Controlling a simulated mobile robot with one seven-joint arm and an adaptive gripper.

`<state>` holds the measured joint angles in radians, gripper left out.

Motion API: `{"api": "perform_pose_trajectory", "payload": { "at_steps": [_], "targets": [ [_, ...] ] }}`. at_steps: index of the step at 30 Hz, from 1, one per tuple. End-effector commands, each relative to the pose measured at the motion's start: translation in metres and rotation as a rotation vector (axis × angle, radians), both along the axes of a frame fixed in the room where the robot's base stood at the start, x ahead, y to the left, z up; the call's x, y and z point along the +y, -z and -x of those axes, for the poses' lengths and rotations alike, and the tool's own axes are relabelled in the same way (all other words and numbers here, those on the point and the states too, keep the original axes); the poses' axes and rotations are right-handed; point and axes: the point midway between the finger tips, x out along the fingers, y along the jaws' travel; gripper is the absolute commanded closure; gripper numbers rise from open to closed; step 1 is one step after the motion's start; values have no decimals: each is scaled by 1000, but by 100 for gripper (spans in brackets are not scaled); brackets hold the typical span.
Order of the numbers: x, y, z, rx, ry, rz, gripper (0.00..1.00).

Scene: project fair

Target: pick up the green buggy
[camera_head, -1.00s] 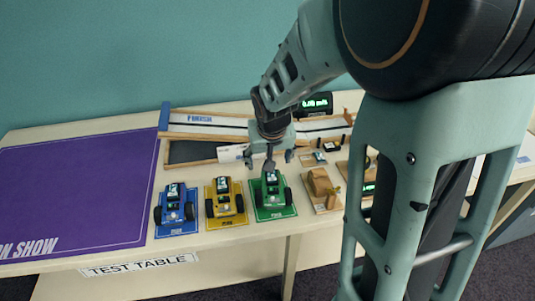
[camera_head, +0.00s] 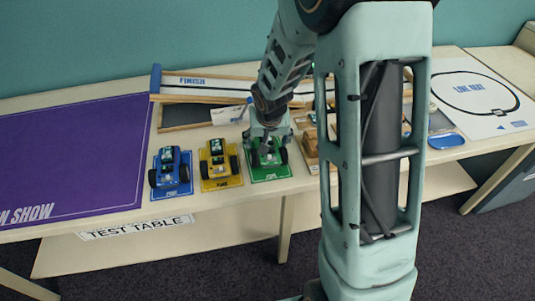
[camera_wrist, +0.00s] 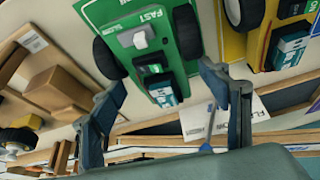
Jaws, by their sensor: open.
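The green buggy (camera_head: 266,153) stands on its green base plate (camera_head: 284,172) at the right end of a row of buggies on the table. In the wrist view the green buggy (camera_wrist: 150,52) is at the top centre, with dark wheels and a label reading FAST. My gripper (camera_head: 266,140) is over its rear part in the head view and partly hides it. In the wrist view the two fingers of my gripper (camera_wrist: 165,92) are apart, one on each side of the buggy's near end. I cannot tell whether either finger touches it.
A yellow buggy (camera_head: 218,160) and a blue buggy (camera_head: 170,172) stand to the left on their plates. A wooden item (camera_head: 309,148) is close on the right, and cardboard blocks (camera_wrist: 58,88) show in the wrist view. A wooden-framed track (camera_head: 200,82) lies behind. The purple mat (camera_head: 75,160) is clear.

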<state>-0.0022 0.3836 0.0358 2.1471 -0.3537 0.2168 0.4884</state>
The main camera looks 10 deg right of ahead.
Motion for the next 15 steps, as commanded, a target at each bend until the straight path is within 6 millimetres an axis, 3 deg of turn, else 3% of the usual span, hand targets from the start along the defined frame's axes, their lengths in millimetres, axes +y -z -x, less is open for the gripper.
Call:
{"api": "perform_pose_trajectory", "payload": {
  "at_steps": [1,3,11,12,15],
  "targets": [
    [1,14,6,25,3,-1,35],
    [1,21,6,30,4,-1,35],
    [1,25,7,36,8,-1,35],
    [1,25,7,36,9,-2,25],
    [1,25,7,35,8,-3,36]
  ]
}}
